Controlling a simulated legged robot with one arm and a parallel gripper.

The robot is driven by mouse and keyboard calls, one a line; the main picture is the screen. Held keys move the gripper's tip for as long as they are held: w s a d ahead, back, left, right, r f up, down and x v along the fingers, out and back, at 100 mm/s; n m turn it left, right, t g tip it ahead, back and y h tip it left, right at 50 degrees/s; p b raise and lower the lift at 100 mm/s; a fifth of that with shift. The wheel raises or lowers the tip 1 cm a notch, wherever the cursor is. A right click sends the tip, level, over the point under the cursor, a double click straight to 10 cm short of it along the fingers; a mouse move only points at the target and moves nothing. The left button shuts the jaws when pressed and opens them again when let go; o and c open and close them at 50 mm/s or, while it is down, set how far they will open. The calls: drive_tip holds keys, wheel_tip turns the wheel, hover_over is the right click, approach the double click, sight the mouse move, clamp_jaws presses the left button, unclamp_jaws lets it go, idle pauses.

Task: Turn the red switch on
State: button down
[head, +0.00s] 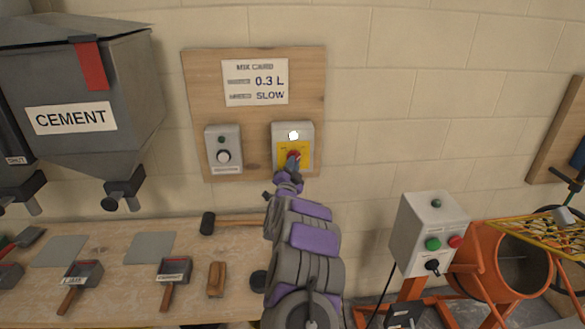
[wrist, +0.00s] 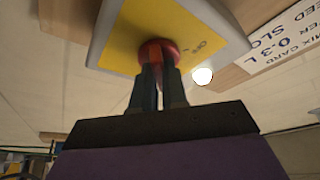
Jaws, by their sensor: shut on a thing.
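The red switch (head: 293,155) is a red knob on a yellow plate in a grey box (head: 279,132) on the wooden wall board. A white lamp (head: 293,135) above the knob looks bright. The knob (wrist: 158,52) also shows in the wrist view, on its yellow plate (wrist: 196,30) with partly readable lettering, and the lamp (wrist: 202,77) is lit there too. My gripper (head: 292,166) reaches up to the knob, and its two fingers (wrist: 158,75) are closed on it. The fingers hide part of the knob, and its exact turn angle is hard to tell.
A second grey box (head: 223,150) with a dial is left of the switch, below the mix card (head: 255,82). A cement hopper (head: 80,95) hangs at left. The bench (head: 110,235) holds scoops and a hammer (head: 235,222). An orange mixer (head: 510,265) and its control box (head: 430,232) stand at right.

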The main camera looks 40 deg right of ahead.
idle(0.4)
drive_tip(key=c, duration=1.2)
unclamp_jaws()
drive_tip(key=shift+d, duration=0.15)
drive_tip(key=shift+o, duration=0.2)
drive_tip(key=p+v, duration=0.2)
drive_tip(key=v, duration=1.5)
drive_tip(key=shift+p, duration=0.3)
drive_tip(key=shift+s+f, duration=0.1)
drive_tip(key=shift+s, duration=0.05)
